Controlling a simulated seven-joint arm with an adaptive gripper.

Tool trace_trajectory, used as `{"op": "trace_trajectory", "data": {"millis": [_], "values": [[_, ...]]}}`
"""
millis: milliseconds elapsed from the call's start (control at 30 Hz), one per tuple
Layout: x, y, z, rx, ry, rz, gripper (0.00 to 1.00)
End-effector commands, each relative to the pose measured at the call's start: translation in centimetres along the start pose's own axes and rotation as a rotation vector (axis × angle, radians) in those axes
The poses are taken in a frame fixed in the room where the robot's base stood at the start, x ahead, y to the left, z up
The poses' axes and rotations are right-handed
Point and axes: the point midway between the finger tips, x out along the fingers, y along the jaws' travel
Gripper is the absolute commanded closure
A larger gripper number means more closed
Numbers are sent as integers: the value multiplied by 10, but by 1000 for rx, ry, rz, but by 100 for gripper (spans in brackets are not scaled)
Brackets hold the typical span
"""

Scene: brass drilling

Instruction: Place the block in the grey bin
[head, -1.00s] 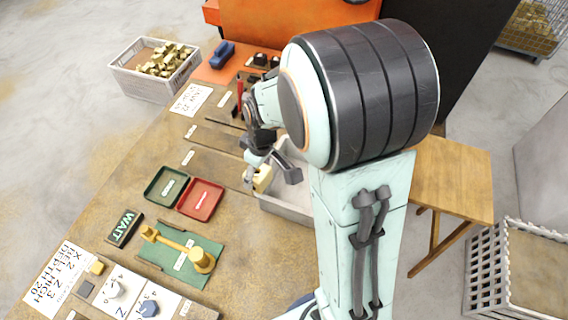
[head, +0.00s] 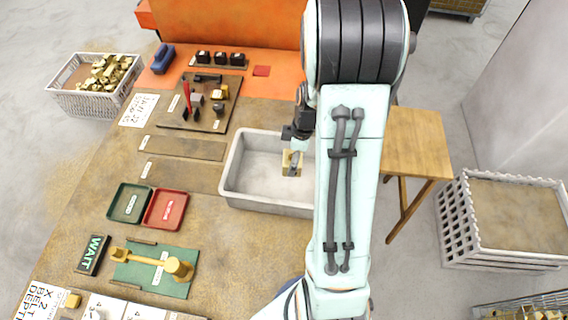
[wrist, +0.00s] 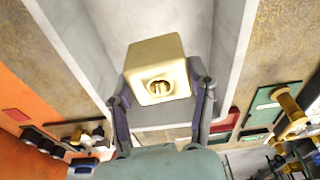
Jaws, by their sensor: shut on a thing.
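The brass block (head: 291,163) is a small pale gold cube with a round hole in one face. My gripper (head: 293,150) is shut on the block and holds it over the grey bin (head: 240,190), within its outline in the head view. In the wrist view the block (wrist: 157,70) sits between the two fingers of my gripper (wrist: 160,88), with the hole facing the camera. The bin's pale floor and walls (wrist: 85,40) show behind it. My arm hides the right part of the bin in the head view. The height of the block above the bin floor is hard to tell.
A green tray (head: 130,203) and a red tray (head: 166,209) lie left of the bin. A green mat (head: 150,275) with a brass part lies nearer. A tool board (head: 205,105) is behind. A white crate (head: 97,86) of brass pieces stands far left.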

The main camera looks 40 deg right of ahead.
Motion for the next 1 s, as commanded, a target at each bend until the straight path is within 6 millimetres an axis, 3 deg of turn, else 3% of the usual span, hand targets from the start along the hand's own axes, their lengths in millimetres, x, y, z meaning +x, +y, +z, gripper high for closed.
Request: {"op": "trace_trajectory", "data": {"millis": [67,200,700,1000], "values": [[1,1,15,46,1,6,87],[16,1,26,76,1,7,87],[78,2,36,77,1,10,87],[79,2,36,76,1,12,87]]}}
